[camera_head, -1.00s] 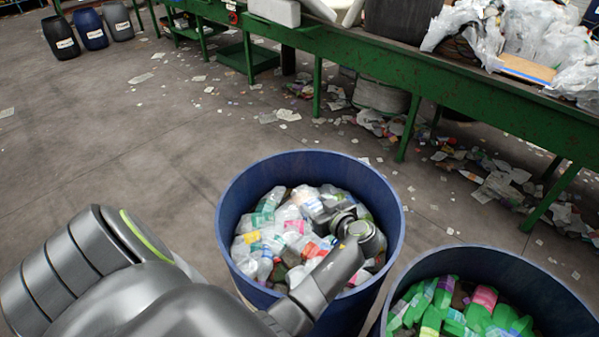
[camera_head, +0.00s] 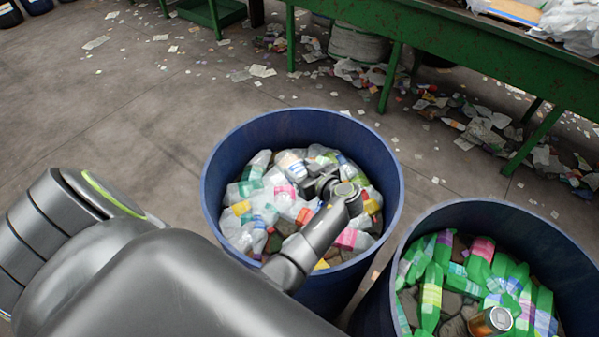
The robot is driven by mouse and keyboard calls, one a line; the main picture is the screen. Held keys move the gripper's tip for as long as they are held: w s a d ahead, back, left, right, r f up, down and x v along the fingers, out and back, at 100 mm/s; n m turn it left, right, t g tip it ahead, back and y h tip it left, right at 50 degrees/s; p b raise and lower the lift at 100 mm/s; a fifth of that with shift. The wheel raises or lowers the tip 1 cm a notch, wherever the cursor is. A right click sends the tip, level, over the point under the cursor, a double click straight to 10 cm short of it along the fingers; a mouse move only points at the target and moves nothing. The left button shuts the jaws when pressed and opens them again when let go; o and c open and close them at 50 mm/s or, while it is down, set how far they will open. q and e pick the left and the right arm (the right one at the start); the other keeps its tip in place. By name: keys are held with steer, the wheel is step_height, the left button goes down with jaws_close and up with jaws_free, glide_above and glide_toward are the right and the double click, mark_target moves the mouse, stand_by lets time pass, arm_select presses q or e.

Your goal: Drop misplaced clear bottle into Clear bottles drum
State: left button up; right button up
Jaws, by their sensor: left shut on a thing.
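The blue drum (camera_head: 212,190) in the middle holds a pile of mostly clear bottles (camera_head: 262,215) with coloured labels, and some small coloured pieces. My left arm reaches in from the lower left. My left gripper (camera_head: 312,184) is over the far half of this drum's opening, pointing down toward the pile. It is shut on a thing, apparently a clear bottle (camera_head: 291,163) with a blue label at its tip. The wrist hides part of the grip, so I cannot tell this bottle cleanly from those around it. My right gripper is not in view.
A second blue drum (camera_head: 575,262) at the lower right holds green bottles (camera_head: 431,297) and a metal can (camera_head: 491,321). The green belt frame (camera_head: 470,70) runs along the back, with litter beneath. Bare floor (camera_head: 120,130) lies to the left.

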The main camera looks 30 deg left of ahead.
arm_select(q)
steer(key=shift+f, duration=0.2)
steer(key=shift+r, duration=0.1)
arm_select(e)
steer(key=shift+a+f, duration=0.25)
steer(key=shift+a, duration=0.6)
arm_select(q)
steer(key=o, duration=1)
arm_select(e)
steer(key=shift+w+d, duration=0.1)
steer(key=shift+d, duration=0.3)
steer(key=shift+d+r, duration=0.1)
